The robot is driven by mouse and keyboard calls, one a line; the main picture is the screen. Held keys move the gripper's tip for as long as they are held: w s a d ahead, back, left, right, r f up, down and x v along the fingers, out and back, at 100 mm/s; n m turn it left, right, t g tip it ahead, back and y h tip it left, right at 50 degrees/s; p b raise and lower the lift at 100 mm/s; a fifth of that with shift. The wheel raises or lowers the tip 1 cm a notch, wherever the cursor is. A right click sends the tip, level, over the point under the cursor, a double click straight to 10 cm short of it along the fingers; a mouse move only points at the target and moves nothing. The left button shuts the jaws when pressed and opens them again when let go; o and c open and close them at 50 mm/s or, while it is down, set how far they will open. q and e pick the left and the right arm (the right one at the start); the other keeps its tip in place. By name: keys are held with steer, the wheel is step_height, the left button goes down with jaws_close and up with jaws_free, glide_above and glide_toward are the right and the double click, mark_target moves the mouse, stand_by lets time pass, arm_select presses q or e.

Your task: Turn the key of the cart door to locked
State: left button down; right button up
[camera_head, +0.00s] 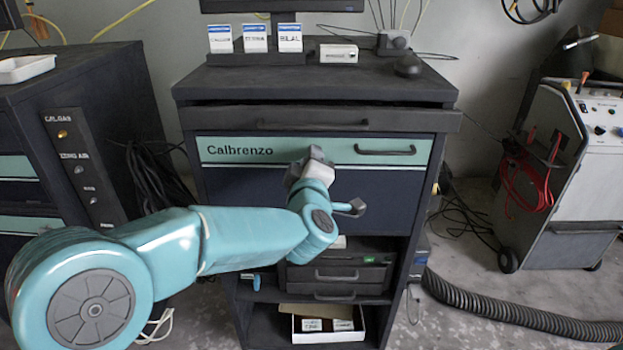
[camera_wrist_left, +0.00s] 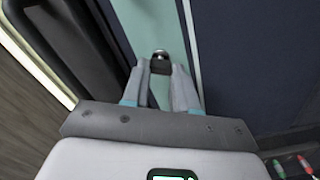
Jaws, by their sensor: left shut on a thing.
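The cart (camera_head: 318,85) stands in the middle of the head view. Its door (camera_head: 245,183) is dark blue below a teal strip lettered "Calbrenzo" and looks closed. My left gripper (camera_head: 317,156) is at the teal strip, right of the lettering. In the left wrist view my left gripper (camera_wrist_left: 160,78) has its two grey fingers on either side of a small key (camera_wrist_left: 160,65) with a dark head, at the teal strip, and is shut on it. The gripper hides the key in the head view. I cannot tell the lock position. My right gripper is not in view.
A door handle (camera_head: 385,152) is right of my gripper, and a drawer handle (camera_head: 312,126) is above. Shelves with a drawer unit (camera_head: 338,275) and an open box (camera_head: 325,335) are below. A wheeled machine (camera_head: 570,170) stands right, with a ribbed hose (camera_head: 500,314) on the floor.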

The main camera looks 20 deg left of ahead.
arm_select(q)
steer(key=shift+f+n+b, duration=0.15)
steer(key=shift+n+b, duration=2.55)
steer(key=shift+n, duration=0.1)
steer(key=c, duration=0.9)
jaws_free()
steer(key=v, duration=1.6)
steer(key=shift+s, duration=0.15)
